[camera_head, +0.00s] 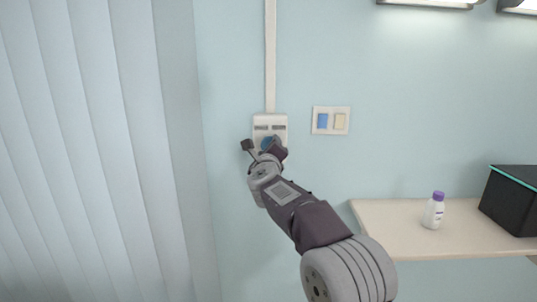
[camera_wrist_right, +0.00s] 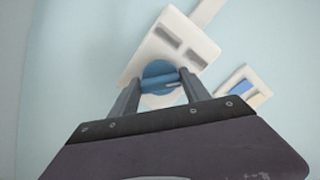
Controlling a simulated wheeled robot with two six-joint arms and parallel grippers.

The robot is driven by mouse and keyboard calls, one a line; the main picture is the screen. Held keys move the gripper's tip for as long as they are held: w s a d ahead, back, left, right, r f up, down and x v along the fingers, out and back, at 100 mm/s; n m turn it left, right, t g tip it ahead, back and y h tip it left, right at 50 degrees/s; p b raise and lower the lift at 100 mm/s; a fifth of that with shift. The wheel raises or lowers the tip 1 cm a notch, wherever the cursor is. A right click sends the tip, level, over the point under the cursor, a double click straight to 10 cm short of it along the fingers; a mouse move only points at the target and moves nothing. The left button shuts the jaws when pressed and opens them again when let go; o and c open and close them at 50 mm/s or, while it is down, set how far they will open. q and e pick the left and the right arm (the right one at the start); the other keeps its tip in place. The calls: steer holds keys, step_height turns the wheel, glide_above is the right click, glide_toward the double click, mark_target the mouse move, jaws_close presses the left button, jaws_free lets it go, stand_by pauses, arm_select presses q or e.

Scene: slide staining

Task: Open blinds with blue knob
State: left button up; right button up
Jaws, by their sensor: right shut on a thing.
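The blue knob (camera_head: 268,143) sits on the lower part of a white wall control box (camera_head: 270,121). In the right wrist view the knob (camera_wrist_right: 158,74) is between the two fingers of my right gripper (camera_wrist_right: 158,88), which is shut on it. In the head view my right gripper (camera_head: 265,150) partly covers the knob and the lower part of the box. The blinds (camera_head: 90,150) are pale vertical slats at the left, hanging closed side by side. My left gripper is not in view.
A switch plate (camera_head: 331,120) with a blue and a cream rocker is right of the box. A shelf (camera_head: 390,239) at the lower right holds a white bottle with a purple cap (camera_head: 434,211) and a black box (camera_head: 512,199).

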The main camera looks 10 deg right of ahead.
steer(key=shift+f+m+b, duration=0.1)
steer(key=shift+m+b, duration=0.55)
steer(key=shift+m, duration=1.15)
steer(key=o, duration=1.4)
steer(key=shift+s, duration=0.1)
steer(key=b+v, duration=0.2)
steer(key=v, duration=0.7)
